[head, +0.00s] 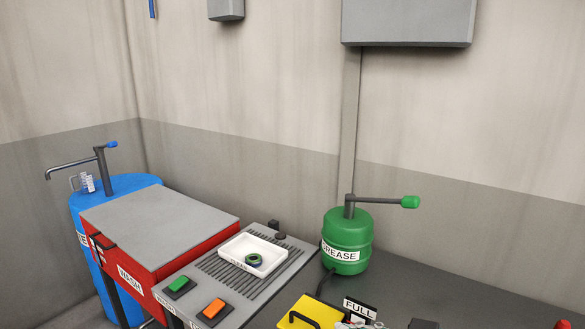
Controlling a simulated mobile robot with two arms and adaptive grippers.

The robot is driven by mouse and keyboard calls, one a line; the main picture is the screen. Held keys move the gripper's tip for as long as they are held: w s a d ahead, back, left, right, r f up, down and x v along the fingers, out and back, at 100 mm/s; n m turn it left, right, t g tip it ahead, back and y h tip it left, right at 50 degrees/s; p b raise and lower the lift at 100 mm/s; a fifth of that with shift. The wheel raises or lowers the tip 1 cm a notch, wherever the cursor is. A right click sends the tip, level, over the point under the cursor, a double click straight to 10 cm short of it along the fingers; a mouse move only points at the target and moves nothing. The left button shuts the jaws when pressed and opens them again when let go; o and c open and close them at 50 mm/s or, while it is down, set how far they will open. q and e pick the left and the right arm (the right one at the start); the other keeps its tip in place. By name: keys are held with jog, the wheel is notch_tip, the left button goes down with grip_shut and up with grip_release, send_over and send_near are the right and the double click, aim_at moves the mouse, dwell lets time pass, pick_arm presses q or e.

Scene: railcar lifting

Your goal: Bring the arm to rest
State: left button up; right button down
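Neither of my grippers, and no arm that I can make out, shows in the head view. A green pump can labelled GREASE (347,240) stands upright on the dark bench, its lever pointing right. A red box with a grey lid (160,225), labelled WASH, stands at the left with its lid down. A white tray (285,262) sits on the slatted grey panel and holds a small dark ring with green on it (254,259).
A blue drum (120,187) with a tap stands behind the red box. Green (179,286) and orange (214,307) buttons sit on the panel. A yellow piece with a black handle (291,312) and a FULL sign (360,308) are at the bottom edge.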

jog(key=s+d+f+m+h, duration=0.1)
jog(key=s+f+m+h, duration=0.15)
jog(key=f, duration=0.55)
jog(key=s+d+f+m+h, duration=0.15)
jog(key=f+h, duration=0.25)
jog(key=f, duration=0.4)
jog(key=s+d+f+m+g+h, duration=0.5)
jog(key=s+d+f, duration=0.4)
jog(key=s+f, duration=0.45)
notch_tip(320, 180, down, 28)
jog(key=n+h+b, duration=0.1)
jog(key=b, duration=0.4)
pick_arm(q)
notch_tip(320, 180, down, 10)
jog(key=b, duration=0.5)
jog(key=shift+w, duration=0.45)
pick_arm(e)
jog(key=s+d+f+g, duration=0.1)
jog(key=s+f, duration=0.8)
jog(key=f, duration=0.2)
jog(key=s+d+f+g, duration=0.1)
jog(key=s+d+f, duration=0.1)
jog(key=s+f, duration=0.6)
notch_tip(320, 180, down, 4)
jog(key=shift+s+r, duration=0.25)
jog(key=shift+s, duration=0.15)
pick_arm(q)
jog(key=shift+d, duration=0.1)
